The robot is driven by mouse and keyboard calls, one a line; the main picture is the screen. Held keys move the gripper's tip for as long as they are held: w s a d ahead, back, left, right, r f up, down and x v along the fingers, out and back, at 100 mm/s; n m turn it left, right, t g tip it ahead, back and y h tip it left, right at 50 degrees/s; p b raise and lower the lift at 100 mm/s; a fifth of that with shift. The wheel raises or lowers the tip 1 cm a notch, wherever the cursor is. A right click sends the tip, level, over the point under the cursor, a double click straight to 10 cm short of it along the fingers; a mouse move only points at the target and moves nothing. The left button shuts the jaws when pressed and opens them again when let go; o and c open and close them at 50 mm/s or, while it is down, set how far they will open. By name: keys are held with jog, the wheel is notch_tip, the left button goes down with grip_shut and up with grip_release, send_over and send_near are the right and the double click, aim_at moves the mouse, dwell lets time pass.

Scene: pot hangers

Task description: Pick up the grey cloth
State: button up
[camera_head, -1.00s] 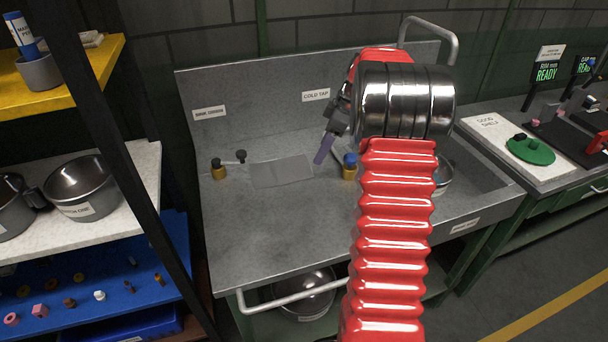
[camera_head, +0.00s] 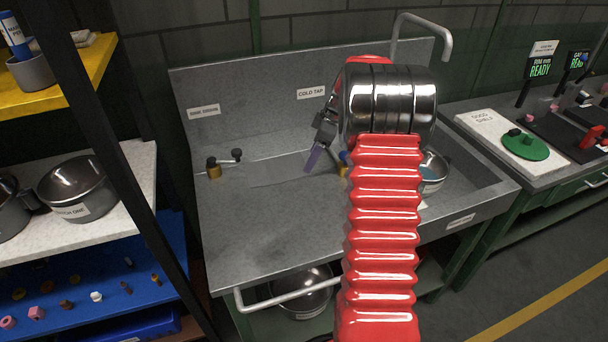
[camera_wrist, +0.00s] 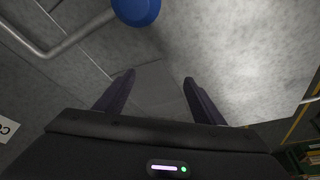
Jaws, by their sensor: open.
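The grey cloth (camera_head: 283,172) lies flat on the grey sink counter. It almost blends into the metal, and only a faint edge shows. In the wrist view the cloth (camera_wrist: 153,88) is a smooth grey patch ahead of and between my two dark fingers. My gripper (camera_wrist: 159,77) is open and empty, pointing down toward the counter. In the head view my gripper (camera_head: 314,158) is at the cloth's right end, partly hidden by my wrist. I cannot tell whether the fingertips touch the counter.
A brass valve with a dark handle (camera_head: 214,168) stands left of the cloth. A blue-topped tap (camera_wrist: 137,8) is close to my gripper. The sink basin with a pot (camera_head: 434,170) is at the right. The counter's front left is clear.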

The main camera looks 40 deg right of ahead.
jog(key=shift+x, duration=2.65)
jog(key=shift+s, duration=0.1)
jog(key=c, duration=1.4)
jog(key=shift+c, duration=0.8)
notch_tip(320, 180, up, 12)
jog(key=shift+r, duration=0.1)
grip_shut()
notch_tip(320, 180, up, 9)
send_over(304, 174)
jog(key=shift+s+d, duration=0.35)
jog(key=shift+s, duration=0.1)
